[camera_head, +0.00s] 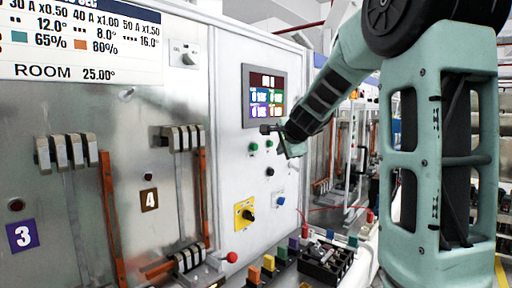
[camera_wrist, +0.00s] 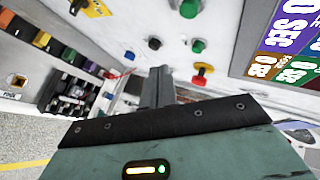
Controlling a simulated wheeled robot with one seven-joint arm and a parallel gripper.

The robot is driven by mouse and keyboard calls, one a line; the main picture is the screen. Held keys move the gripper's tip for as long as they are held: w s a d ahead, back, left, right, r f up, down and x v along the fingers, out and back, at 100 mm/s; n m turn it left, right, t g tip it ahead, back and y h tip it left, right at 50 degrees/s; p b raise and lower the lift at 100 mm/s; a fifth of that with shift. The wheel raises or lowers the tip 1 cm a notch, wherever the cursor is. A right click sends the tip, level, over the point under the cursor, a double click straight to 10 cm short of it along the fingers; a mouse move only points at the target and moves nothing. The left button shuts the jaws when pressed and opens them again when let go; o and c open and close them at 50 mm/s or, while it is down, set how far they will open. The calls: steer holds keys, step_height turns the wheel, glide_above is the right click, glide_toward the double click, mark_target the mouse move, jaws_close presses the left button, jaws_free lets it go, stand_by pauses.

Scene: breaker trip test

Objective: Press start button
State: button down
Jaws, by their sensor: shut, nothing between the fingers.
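Two green buttons sit on the white control panel (camera_head: 225,110). In the head view they are the left green button (camera_head: 254,147) and the right green button (camera_head: 268,145); in the wrist view they are the upper one (camera_wrist: 190,8) and the lower one (camera_wrist: 198,46). No label for start is readable. My gripper (camera_head: 266,129) is near the panel, just below the display and close to the green buttons. In the wrist view its fingers (camera_wrist: 160,74) are shut and empty, pointing toward the panel. Contact with the panel cannot be told.
A red knob on yellow (camera_wrist: 202,73) lies beside the lower green button. A black button (camera_wrist: 155,44), blue knob (camera_wrist: 130,55) and yellow rotary switch (camera_head: 244,214) are nearby. The display (camera_head: 265,95) is above. Colored terminals (camera_head: 268,262) stand below the panel.

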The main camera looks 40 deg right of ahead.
mark_target(255, 147)
steer(key=w+p, duration=0.2)
steer(key=w, duration=0.4)
steer(key=shift+w+a, duration=0.3)
steer(key=shift+w, duration=0.1)
steer(key=shift+w, duration=0.1)
stand_by(1.6)
steer(key=shift+w+p, duration=0.3)
steer(key=shift+p, duration=0.05)
steer(key=shift+w, duration=0.55)
stand_by(0.7)
steer(key=shift+s, duration=0.95)
